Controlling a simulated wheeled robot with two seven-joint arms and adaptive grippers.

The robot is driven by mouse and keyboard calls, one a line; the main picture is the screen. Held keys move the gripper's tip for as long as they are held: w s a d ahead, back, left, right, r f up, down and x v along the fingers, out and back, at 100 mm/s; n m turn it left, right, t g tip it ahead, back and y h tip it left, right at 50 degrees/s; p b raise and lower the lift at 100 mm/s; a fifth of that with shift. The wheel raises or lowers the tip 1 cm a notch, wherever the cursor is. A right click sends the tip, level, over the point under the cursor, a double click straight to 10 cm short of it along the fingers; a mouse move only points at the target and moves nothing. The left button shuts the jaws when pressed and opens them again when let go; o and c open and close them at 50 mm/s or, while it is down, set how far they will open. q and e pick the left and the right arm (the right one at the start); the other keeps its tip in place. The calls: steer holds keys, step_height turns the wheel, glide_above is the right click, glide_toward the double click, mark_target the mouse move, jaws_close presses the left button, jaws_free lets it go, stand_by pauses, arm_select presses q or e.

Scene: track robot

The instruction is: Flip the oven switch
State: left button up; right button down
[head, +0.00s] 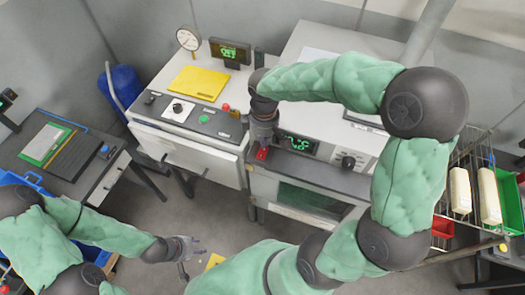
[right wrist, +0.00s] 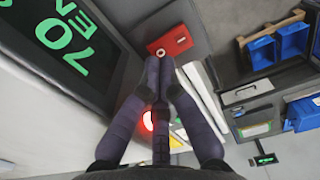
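The oven (head: 345,182) stands right of centre in the head view, with a lit green display (head: 297,143) and a dark knob (head: 347,161) on its front panel. A red switch plate (head: 262,153) sits at the panel's left end. In the right wrist view the red plate (right wrist: 180,38) shows just beyond my fingertips, with a small round pale part near them. My right gripper (head: 262,137) is in front of the panel's left end; its fingers (right wrist: 160,62) are together, holding nothing visible. Whether they touch the switch I cannot tell. My left gripper (head: 193,256) is open and empty, low over the floor.
A white cabinet (head: 205,150) with buttons, a yellow plate (head: 199,83) and a gauge (head: 188,39) stands left of the oven. A dark table (head: 75,165) is at the left. A wire rack (head: 470,225) with pale blocks is at the right. Floor is free in front.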

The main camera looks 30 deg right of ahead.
steer(key=shift+f+b, duration=0.9)
steer(key=shift+f, duration=0.3)
stand_by(1.1)
steer(key=shift+s+r, duration=0.1)
steer(key=shift+r+p, duration=2.75)
steer(key=shift+r, duration=0.75)
steer(key=shift+f, duration=0.1)
